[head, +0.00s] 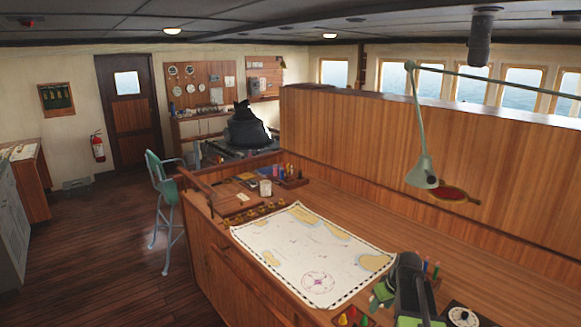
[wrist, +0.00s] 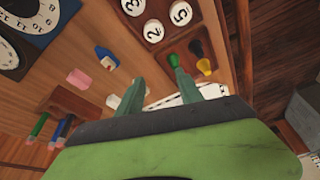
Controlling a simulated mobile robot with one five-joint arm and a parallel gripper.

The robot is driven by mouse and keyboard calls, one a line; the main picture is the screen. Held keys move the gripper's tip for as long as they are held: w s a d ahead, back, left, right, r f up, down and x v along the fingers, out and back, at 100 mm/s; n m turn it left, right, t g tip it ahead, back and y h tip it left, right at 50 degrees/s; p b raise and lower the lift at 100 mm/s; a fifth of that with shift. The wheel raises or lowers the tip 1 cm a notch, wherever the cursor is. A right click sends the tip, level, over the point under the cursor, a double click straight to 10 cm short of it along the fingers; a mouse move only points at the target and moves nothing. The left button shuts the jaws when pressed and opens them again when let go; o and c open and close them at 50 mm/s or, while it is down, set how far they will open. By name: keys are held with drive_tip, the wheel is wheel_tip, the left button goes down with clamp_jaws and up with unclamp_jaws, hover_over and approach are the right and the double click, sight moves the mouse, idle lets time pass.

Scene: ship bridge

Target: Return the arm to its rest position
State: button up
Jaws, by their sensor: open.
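My arm (head: 409,287) shows at the bottom right of the head view, low over the near right part of the wooden chart desk (head: 385,218). My gripper (wrist: 154,72) shows in the wrist view with two green fingers standing apart. It is open, and nothing is seen between the fingers. Beyond them lie the desk top and the white edge of the chart (head: 310,250). In the head view the fingers are small and partly hidden by the arm, so their exact height cannot be told.
A green lamp (head: 421,172) hangs above. The chart's middle is clear.

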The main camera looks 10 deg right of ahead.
drive_tip(key=shift+n+g, duration=0.8)
drive_tip(key=s+a+f+b, duration=0.1)
drive_tip(key=a+f, duration=0.1)
drive_tip(key=a, duration=0.4)
drive_tip(key=s+a+f+b, duration=0.1)
drive_tip(key=a+f, duration=0.1)
drive_tip(key=a, duration=0.4)
drive_tip(key=s+a+f+b, duration=0.1)
drive_tip(key=a+f+b, duration=0.1)
drive_tip(key=a, duration=0.5)
drive_tip(key=shift+s+a+f, duration=0.1)
drive_tip(key=shift+f, duration=0.05)
drive_tip(key=s+a+f+m+g, duration=0.1)
drive_tip(key=s+a+m+g, duration=0.1)
drive_tip(key=s, duration=0.6)
drive_tip(key=shift+a+m+h+b, duration=0.4)
drive_tip(key=shift+a+m, duration=0.3)
drive_tip(key=shift+m, duration=0.3)
drive_tip(key=shift+f, duration=0.1)
